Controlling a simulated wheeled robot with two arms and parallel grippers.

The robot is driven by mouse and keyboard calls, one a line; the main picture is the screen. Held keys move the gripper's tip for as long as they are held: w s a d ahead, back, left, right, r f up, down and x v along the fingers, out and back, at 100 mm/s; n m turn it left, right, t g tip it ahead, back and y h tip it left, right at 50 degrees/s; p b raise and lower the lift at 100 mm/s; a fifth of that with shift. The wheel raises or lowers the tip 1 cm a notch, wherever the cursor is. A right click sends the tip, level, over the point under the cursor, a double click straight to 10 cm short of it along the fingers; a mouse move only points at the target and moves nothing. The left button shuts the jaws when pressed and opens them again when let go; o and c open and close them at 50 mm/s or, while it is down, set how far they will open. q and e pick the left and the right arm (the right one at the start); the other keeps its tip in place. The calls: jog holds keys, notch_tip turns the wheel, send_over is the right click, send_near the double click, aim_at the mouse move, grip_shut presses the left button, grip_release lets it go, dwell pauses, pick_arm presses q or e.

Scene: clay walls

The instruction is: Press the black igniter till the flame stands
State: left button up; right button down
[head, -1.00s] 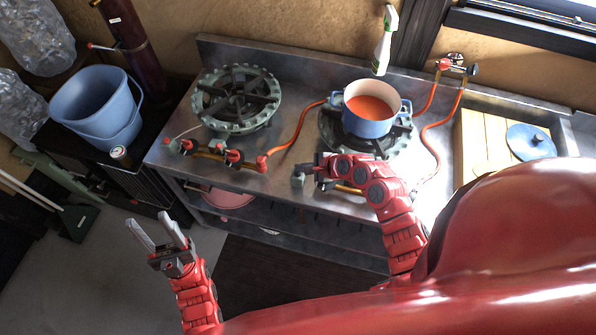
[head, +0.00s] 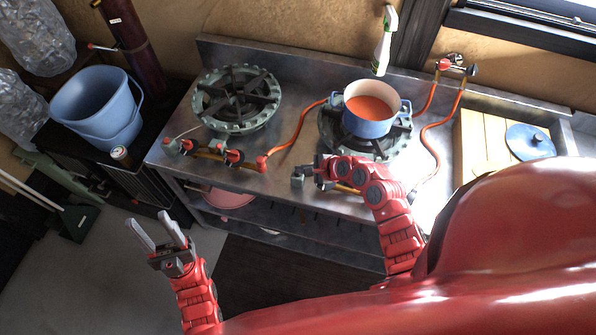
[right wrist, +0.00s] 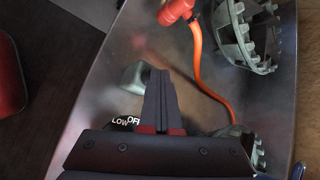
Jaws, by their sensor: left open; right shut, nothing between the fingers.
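My right gripper (head: 314,171) is shut and empty at the front of the right burner (head: 397,142), over its valve row. In the right wrist view its shut fingers (right wrist: 161,75) point at the counter, close beside a grey-green knob (right wrist: 131,78). The words LOW and OFF show by the finger bases. I cannot make out the black igniter; the gripper covers part of the valve row. The blue pot (head: 368,128) with orange-red contents stands on the right burner, and no flame is visible around it. My left gripper (head: 158,234) is open and empty, in front of the counter.
The left burner (head: 237,99) is bare, with its own valve row (head: 215,152) in front. Orange hoses (head: 299,135) run across the steel counter. A spray bottle (head: 385,42) is behind the pot. A wooden board (head: 477,140) and blue lid (head: 530,141) lie at right.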

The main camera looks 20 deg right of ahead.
jog(key=shift+r+p, duration=0.45)
jog(key=shift+p, duration=0.35)
notch_tip(320, 180, up, 6)
jog(key=p, duration=0.7)
jog(key=shift+f, duration=0.1)
